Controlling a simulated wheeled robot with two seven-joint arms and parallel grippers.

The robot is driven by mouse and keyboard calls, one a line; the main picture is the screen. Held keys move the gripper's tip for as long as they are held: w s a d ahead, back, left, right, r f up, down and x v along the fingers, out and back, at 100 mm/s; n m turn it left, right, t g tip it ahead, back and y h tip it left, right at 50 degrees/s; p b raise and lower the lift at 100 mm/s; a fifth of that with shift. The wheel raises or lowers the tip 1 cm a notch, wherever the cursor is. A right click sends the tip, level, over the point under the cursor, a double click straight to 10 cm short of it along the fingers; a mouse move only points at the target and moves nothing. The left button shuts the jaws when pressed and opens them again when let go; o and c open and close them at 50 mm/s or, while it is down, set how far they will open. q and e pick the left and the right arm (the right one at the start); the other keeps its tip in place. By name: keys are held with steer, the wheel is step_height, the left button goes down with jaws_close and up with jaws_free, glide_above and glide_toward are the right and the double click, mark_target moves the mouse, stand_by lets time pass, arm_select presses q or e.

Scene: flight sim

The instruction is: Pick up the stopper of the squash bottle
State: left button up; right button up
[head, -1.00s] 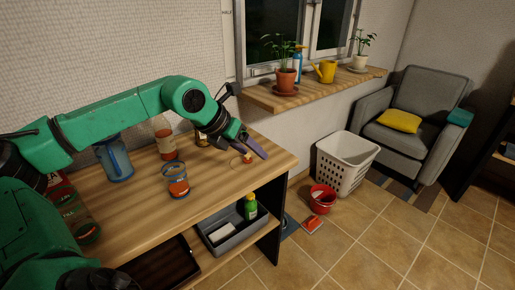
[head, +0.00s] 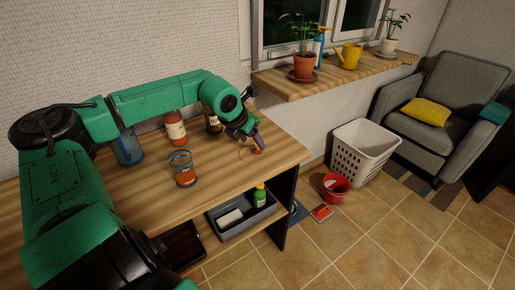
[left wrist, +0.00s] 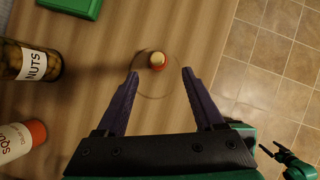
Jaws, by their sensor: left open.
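The squash bottle (left wrist: 14,141), with a white label, is at the lower left there; in the head view the bottle (head: 175,128) stands behind my arm. A green arm end, seemingly my right gripper (left wrist: 272,148), shows small at lower right.
A jar of nuts (left wrist: 30,62) stands left of the gripper. A glass with orange contents (head: 182,170) and a blue pitcher (head: 128,148) are on the table. A green object (left wrist: 75,5) lies at the wrist view's top. The table's right edge is close.

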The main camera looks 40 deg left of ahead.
mark_target(256, 146)
arm_select(q)
steer(key=x, duration=0.4)
steer(key=shift+s+a+b, duration=0.1)
steer(key=shift+a+b, duration=0.1)
steer(key=shift+b, duration=0.15)
steer(key=shift+w+f, duration=0.4)
steer(key=shift+w, duration=0.05)
jaws_close()
